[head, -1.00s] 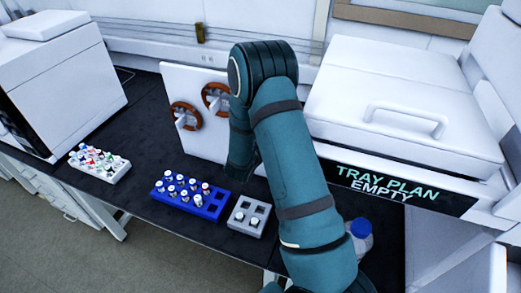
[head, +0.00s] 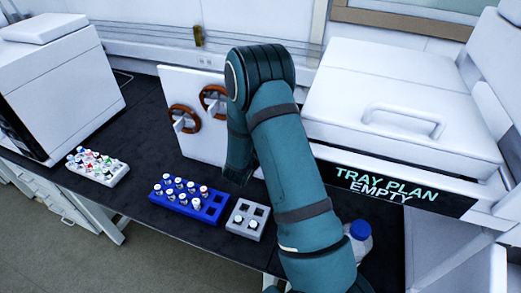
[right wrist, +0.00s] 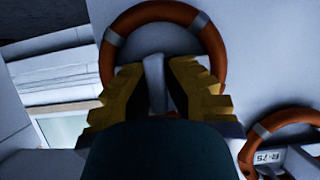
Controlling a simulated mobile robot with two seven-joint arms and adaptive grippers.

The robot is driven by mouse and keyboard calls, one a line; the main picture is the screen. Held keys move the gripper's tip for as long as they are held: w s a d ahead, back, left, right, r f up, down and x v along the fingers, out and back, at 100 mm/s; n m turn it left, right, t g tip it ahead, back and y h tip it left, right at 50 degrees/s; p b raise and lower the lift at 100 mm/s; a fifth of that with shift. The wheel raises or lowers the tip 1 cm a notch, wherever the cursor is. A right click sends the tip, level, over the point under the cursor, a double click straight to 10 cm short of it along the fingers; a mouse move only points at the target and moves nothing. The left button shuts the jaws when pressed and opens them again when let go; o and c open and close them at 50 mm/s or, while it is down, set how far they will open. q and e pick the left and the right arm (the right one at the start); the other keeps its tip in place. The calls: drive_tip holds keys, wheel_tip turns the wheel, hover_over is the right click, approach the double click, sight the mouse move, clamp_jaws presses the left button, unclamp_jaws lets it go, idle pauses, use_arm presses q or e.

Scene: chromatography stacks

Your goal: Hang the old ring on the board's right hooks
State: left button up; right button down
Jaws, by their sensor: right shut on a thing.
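An orange-brown ring with grey bands (right wrist: 160,12) is against the white board in the right wrist view. It surrounds a pale hook (right wrist: 155,80). It also shows in the head view (head: 203,95), partly behind my right arm. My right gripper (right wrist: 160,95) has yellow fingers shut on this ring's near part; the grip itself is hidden. A second ring (head: 171,113) hangs around another hook, at the left of the board (head: 205,145). This second ring also shows in the right wrist view (right wrist: 262,130), by a label reading R-75. My left gripper is out of view.
In front of the board stand a blue vial rack (head: 213,213), a grey rack (head: 238,228) and, farther left, a white rack (head: 112,178). A blue-capped bottle (head: 360,232) is near my right arm. White machines flank the board.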

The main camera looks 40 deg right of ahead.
drive_tip(key=shift+f+b, duration=0.45)
drive_tip(key=shift+f, duration=0.15)
drive_tip(key=c, duration=1.1)
unclamp_jaws()
drive_tip(key=shift+o, duration=0.2)
drive_tip(key=shift+a, duration=0.1)
drive_tip(key=s+a, duration=0.4)
drive_tip(key=a, duration=0.4)
drive_tip(key=shift+s+a, duration=0.3)
drive_tip(key=shift+a, duration=0.05)
drive_tip(key=s+a, duration=0.6)
drive_tip(key=a, duration=0.6)
drive_tip(key=shift+s+a, duration=0.2)
drive_tip(key=shift+s, duration=0.05)
